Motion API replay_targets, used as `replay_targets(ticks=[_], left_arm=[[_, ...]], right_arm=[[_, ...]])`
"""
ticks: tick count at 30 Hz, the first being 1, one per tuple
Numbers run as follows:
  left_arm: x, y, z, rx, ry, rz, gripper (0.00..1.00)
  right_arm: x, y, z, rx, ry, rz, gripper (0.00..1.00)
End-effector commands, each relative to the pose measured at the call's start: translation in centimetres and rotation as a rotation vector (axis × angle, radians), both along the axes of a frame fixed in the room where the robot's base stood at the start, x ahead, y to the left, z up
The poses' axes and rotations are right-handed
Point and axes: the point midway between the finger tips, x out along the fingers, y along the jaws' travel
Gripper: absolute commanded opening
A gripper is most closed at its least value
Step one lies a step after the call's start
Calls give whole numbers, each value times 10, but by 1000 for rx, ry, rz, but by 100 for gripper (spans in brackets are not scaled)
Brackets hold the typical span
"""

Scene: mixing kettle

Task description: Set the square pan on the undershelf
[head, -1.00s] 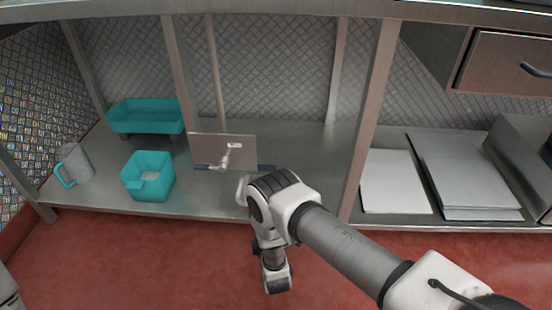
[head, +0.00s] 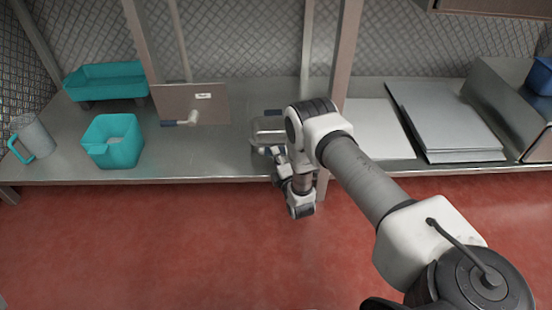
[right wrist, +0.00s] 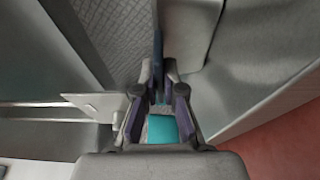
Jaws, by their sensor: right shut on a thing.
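A shiny metal pan (head: 267,127), which I take for the square pan, is at the middle of the undershelf (head: 215,160), left of a post. My right arm covers much of it. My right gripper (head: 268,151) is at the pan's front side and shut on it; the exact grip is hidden. I cannot tell whether the pan rests on the shelf or hangs just above it. In the right wrist view the fingers (right wrist: 160,112) stand on either side of a dark blue bar and a teal patch. My left gripper is out of view.
An upright grey panel (head: 215,105) stands left of the pan. Further left are a teal tray (head: 105,82), a teal square container (head: 112,142) and a jug (head: 36,138). Right of the post (head: 343,60) lie flat sheets (head: 450,115). Bare shelf shows between panel and pan.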

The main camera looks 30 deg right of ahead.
Motion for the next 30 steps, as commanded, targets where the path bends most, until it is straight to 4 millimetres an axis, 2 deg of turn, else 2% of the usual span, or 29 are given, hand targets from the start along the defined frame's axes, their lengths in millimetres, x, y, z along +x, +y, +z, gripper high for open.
replay_targets(ticks=[5,8,19,23,30], left_arm=[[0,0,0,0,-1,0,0],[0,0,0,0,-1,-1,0],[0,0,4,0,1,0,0],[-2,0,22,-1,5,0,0],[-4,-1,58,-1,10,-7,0]], right_arm=[[0,0,-1,0,-2,0,0],[0,0,-2,0,0,0,32],[-1,1,4,0,0,0,33],[-22,6,7,0,4,0,33],[-83,21,6,0,6,0,33]])
